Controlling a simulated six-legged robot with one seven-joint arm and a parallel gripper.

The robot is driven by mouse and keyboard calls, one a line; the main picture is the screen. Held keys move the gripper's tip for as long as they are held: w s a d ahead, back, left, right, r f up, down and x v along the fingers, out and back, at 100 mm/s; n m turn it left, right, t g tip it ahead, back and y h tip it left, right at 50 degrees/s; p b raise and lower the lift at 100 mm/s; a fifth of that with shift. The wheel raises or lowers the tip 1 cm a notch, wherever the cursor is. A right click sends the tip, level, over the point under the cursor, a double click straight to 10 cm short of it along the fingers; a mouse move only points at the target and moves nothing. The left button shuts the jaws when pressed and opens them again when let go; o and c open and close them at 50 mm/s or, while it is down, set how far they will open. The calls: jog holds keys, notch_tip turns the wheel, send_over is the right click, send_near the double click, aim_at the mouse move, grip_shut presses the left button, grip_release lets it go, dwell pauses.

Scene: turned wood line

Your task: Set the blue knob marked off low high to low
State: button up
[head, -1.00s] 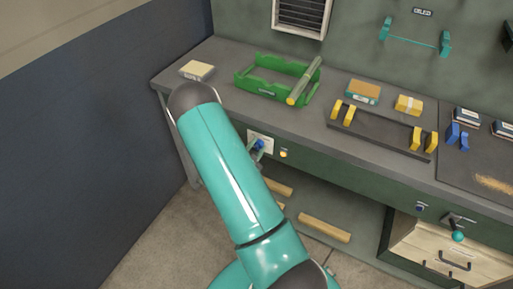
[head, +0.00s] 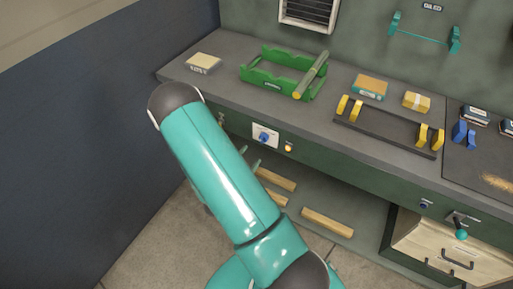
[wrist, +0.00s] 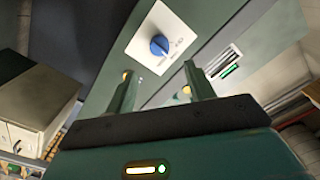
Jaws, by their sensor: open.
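The blue knob (head: 263,137) sits on a white plate (head: 265,130) on the green front of the bench, under the bench top. In the wrist view the blue knob (wrist: 159,45) and its white plate (wrist: 146,31) are in full sight. Small dark marks stand beside the knob, too small to read surely, and I cannot tell its setting. My gripper (wrist: 160,76) is open and empty, its two fingers apart and pointing toward the panel just short of the knob. In the head view my arm hides most of the gripper.
A yellow button (head: 289,148) is right of the knob. On the bench top are a green rack (head: 262,77) and a black tray with yellow blocks (head: 385,128). Wooden bars (head: 327,222) lie on the lower shelf. A drawer unit (head: 420,240) stands at the right.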

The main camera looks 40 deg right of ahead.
jog(key=v, duration=0.4)
jog(key=shift+s+a, duration=0.1)
jog(key=shift+a, duration=0.15)
